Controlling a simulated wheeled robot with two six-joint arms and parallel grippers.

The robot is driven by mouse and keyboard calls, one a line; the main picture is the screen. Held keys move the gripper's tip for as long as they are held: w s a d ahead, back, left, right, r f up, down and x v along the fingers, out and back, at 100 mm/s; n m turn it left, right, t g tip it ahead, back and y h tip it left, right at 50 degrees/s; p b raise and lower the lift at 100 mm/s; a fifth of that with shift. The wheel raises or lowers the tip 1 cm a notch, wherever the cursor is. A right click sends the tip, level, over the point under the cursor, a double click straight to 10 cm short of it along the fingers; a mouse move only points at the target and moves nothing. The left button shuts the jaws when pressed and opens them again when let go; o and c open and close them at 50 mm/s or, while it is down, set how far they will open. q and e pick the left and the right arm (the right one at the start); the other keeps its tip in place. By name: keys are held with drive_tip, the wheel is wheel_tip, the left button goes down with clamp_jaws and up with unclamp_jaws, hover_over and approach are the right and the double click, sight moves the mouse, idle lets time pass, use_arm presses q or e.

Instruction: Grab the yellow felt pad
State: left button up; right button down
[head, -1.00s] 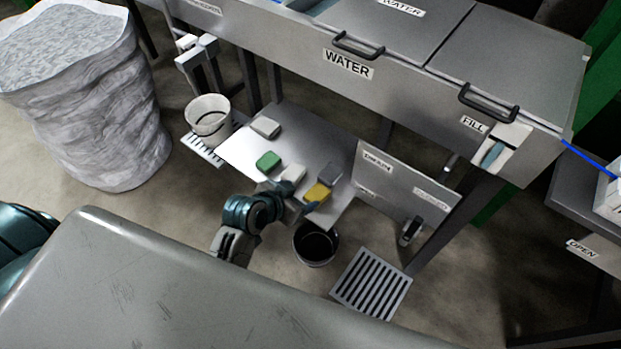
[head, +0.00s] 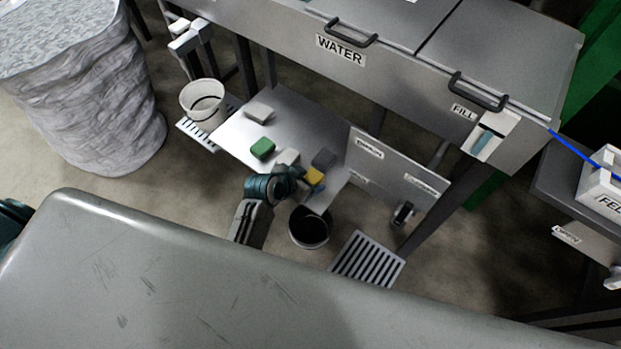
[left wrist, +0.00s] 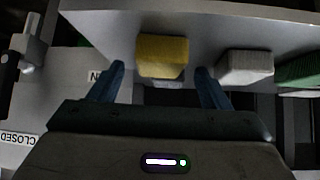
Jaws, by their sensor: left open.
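The yellow felt pad (head: 313,178) lies at the front edge of a low metal shelf, partly hidden by my left gripper in the head view. My left gripper (head: 303,184) is open and close to the pad. In the left wrist view, the yellow pad (left wrist: 162,56) sits ahead of and between the two blue fingers of the left gripper (left wrist: 160,84). I cannot tell whether the fingers touch it. My right gripper does not show.
The metal shelf (head: 232,135) has an upright panel (head: 395,170) at right. A black bucket (head: 309,229) stands below.

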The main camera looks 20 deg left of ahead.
use_arm(q)
drive_tip(key=shift+w+d+f, duration=0.15)
drive_tip(key=shift+w+f, duration=0.1)
drive_tip(key=shift+f, duration=0.15)
drive_tip(key=c, duration=1)
drive_tip(key=shift+c, duration=0.3)
drive_tip(key=shift+r, duration=0.15)
